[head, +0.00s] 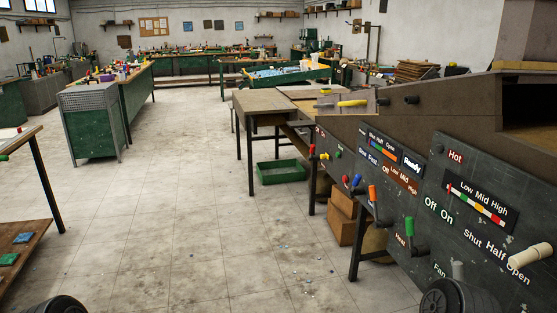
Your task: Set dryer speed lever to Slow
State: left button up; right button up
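The machine's dark control panel (425,170) stands at the right, seen at a steep angle. A "Slow Fast" label (369,157) is on its farther part. Neither gripper is in view; only dark round parts of my arms show at the bottom left and bottom right edges.
Nearer levers include a green-handled one (409,227) and a cream one (530,256) by "Shut Half Open". Cardboard boxes (342,215) and a green tray (281,172) lie on the floor beside a table (262,103). The tiled floor (190,215) left of the panel is open.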

aim_at(357, 179)
jog(key=i+z, duration=0.25)
jog(key=i, duration=0.15)
jog(key=i+j+z, duration=0.25)
jog(key=i, duration=0.2)
jog(key=i+j+z, duration=0.25)
jog(key=i, duration=0.15)
jog(key=i+j+z, duration=0.2)
jog(key=z, duration=0.25)
jog(key=i+j+z, duration=0.6)
jog(key=j+z, duration=0.15)
jog(key=z, duration=0.15)
jog(key=i+j+z, duration=0.1)
jog(key=j+z, duration=0.5)
jog(key=j, duration=0.2)
jog(key=i, duration=0.05)
